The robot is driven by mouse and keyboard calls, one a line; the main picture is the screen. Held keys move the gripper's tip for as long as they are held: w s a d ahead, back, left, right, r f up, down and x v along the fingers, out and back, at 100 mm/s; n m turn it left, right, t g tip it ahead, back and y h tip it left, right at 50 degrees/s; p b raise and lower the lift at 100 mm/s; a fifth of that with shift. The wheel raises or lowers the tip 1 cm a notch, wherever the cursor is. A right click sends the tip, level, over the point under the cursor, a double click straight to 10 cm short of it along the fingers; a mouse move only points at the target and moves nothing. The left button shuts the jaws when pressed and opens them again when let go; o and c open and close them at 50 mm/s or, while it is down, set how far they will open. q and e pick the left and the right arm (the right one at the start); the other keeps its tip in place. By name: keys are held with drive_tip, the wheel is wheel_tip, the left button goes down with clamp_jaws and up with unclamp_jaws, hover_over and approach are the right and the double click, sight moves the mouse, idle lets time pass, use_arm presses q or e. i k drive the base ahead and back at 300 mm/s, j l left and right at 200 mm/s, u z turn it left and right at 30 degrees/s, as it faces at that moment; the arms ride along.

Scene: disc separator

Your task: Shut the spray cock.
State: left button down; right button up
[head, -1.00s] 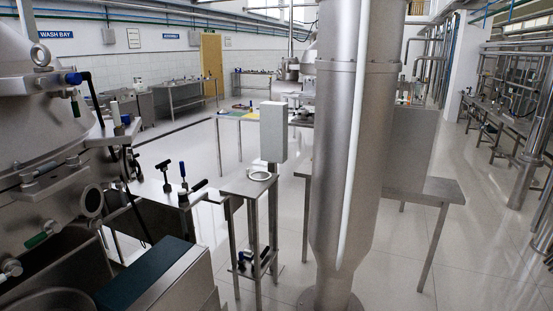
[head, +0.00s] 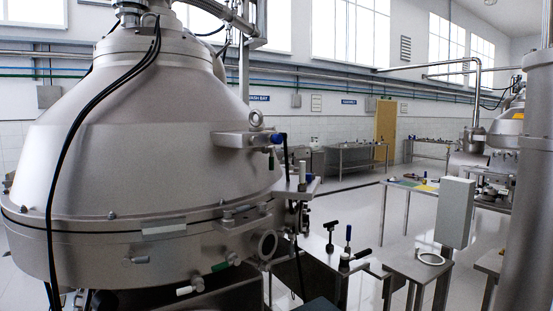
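The large steel disc separator (head: 130,150) fills the left of the head view. Several small fittings show on it: a blue-ended handle (head: 278,138) on a block at its upper right side, a green-handled fitting (head: 220,267) low on its front, and a white-handled fitting (head: 184,291) below that. I cannot tell for sure which of these is the spray cock, nor whether any is open or shut. Neither of my grippers is in view.
A steel bench (head: 325,255) with upright tools stands right of the separator. A small stand (head: 405,265) holds a white ring (head: 430,258). A grey box (head: 455,212) and a thick steel column (head: 528,200) stand at the right.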

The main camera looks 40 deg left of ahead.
sight(271, 149)
drive_tip(key=i+l+u, duration=0.1)
drive_tip(key=u, duration=0.35)
drive_tip(key=i+l+u, duration=0.15)
drive_tip(key=u, duration=0.35)
drive_tip(key=i+l+u, duration=0.1)
drive_tip(key=l+u, duration=0.15)
drive_tip(key=u, duration=0.2)
drive_tip(key=i+l+u, duration=0.1)
drive_tip(key=l, duration=0.45)
drive_tip(key=i+l+u, duration=0.15)
drive_tip(key=l, duration=0.35)
drive_tip(key=l+u, duration=0.1)
drive_tip(key=l, duration=0.45)
